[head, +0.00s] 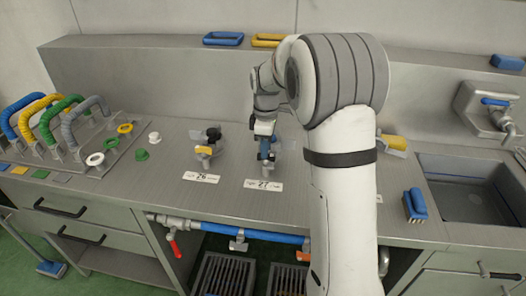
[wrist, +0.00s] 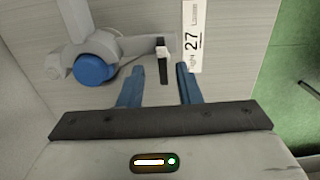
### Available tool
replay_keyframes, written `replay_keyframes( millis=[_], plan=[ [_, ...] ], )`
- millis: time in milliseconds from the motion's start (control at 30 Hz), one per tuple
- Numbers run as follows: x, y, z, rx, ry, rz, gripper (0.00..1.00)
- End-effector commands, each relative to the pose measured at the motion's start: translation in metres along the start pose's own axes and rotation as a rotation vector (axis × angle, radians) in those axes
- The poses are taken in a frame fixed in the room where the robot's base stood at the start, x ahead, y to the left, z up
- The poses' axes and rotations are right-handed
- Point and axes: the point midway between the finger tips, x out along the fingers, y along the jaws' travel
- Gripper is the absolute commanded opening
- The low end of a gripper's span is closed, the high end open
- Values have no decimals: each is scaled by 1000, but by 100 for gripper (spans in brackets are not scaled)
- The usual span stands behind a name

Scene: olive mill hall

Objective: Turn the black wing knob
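In the wrist view, a narrow black piece (wrist: 163,72), which looks like the black wing knob seen edge-on, sits at the end of a grey valve body (wrist: 128,47) with a round blue cap (wrist: 95,70). My gripper (wrist: 160,68) is open, its blue fingers on either side of the black piece with gaps showing on both sides. In the head view, my gripper (head: 266,150) points down over the fitting behind label 27 (head: 263,185). My gripper and arm mostly hide that fitting there.
To the left, another fitting with a black knob (head: 213,134) and a yellow part (head: 203,150) stands behind label 26 (head: 201,177). A blue brush (head: 415,204) and sink (head: 470,190) are on the right. Coloured arched handles (head: 62,118) stand on the left.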

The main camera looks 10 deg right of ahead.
Motion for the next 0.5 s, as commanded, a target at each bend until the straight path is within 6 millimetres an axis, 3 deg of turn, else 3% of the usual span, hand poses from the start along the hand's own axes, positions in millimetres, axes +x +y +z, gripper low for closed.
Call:
replay_keyframes(
  millis=[200,500],
  plan=[
    [19,0,1,2,0,-1,31],
    [21,0,1,3,0,0,29]
  ],
)
